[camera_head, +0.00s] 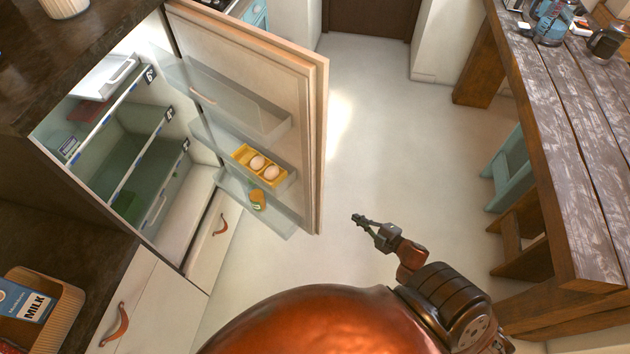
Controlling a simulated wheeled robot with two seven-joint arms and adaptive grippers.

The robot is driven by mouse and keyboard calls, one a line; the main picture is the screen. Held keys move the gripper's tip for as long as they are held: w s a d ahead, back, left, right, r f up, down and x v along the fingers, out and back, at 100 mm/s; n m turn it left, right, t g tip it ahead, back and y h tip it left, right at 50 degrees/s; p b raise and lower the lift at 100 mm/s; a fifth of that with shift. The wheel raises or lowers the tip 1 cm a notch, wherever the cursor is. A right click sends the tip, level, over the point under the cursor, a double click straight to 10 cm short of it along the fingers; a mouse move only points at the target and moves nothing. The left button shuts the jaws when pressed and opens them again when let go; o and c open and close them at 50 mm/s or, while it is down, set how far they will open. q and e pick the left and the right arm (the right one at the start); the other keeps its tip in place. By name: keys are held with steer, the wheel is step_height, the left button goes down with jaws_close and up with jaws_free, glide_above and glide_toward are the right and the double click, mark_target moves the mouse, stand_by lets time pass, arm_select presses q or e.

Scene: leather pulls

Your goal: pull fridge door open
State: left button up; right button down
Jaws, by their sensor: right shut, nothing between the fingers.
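The fridge door (262,62) stands wide open, swung out to the right of the fridge (130,135). Its inner side faces me, with clear shelves that hold a yellow egg tray (244,153) and a small jar (257,200). The door's outer face and its pull are hidden from this view. My right gripper (357,219) is shut and empty, just right of the door's lower free corner and apart from it. My left gripper is not in view.
A wooden table (590,130) with teal stools (512,170) stands at the right. Drawers with leather pulls (115,325) are at the lower left. A milk carton (25,300) lies in a basket on the counter. The pale floor between door and table is clear.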

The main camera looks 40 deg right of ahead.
mark_target(314, 181)
steer(key=w+a+r+n+t+y, duration=0.1)
steer(key=a+r+n+y, duration=0.4)
steer(key=r, duration=0.8)
steer(key=a+r+n+y, duration=0.4)
steer(key=a+r+n, duration=0.3)
steer(key=r, duration=0.6)
steer(key=w, duration=0.3)
steer(key=w+a, duration=0.1)
steer(key=w, duration=0.2)
steer(key=w+a, duration=0.1)
steer(key=w, duration=0.2)
steer(key=shift+a+r, duration=0.1)
steer(key=shift+a, duration=0.05)
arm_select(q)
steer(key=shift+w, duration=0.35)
arm_select(e)
steer(key=shift+w+d, duration=0.15)
steer(key=shift+d, duration=0.3)
